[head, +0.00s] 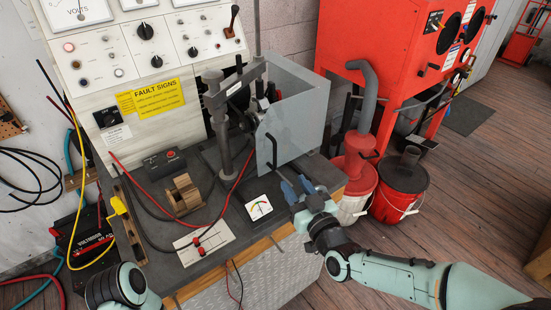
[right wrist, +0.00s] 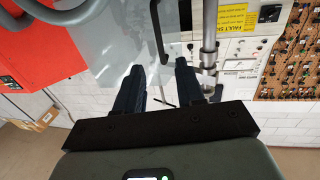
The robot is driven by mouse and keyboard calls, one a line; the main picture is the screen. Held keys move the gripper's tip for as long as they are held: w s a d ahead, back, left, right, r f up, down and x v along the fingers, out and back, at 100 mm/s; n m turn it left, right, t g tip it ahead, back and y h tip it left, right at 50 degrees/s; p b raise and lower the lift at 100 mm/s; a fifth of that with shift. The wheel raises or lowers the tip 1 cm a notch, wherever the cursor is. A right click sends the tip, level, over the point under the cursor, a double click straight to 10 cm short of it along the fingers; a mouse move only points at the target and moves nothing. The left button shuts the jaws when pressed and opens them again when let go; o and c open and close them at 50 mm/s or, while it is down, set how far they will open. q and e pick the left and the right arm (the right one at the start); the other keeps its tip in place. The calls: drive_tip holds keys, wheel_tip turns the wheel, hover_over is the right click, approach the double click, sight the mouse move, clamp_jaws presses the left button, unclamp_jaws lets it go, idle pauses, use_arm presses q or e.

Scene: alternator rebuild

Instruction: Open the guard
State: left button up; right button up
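The guard (head: 298,118) is a clear, see-through box-like cover on the right side of the test bench, standing in front of the clamp post and the parts behind it. Its black bar handle (head: 272,151) is on the front panel. My right gripper (head: 296,184) is just below and right of the handle, with its fingers apart and nothing between them. In the right wrist view, the handle (right wrist: 157,32) lies beyond the fingertips, roughly in line with the gap; I see no contact. Part of my left arm shows at the lower left, but its gripper is out of view.
A small meter (head: 259,208), a wooden block (head: 183,194) and a white switch plate (head: 204,242) sit on the bench top (head: 170,232) among loose leads. A red bucket (head: 400,182) and a red cabinet (head: 385,45) stand at the right.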

sight(275, 157)
drive_tip(key=p+x, duration=0.2)
drive_tip(key=x, duration=0.9)
drive_tip(key=shift+w+f, duration=0.15)
clamp_jaws()
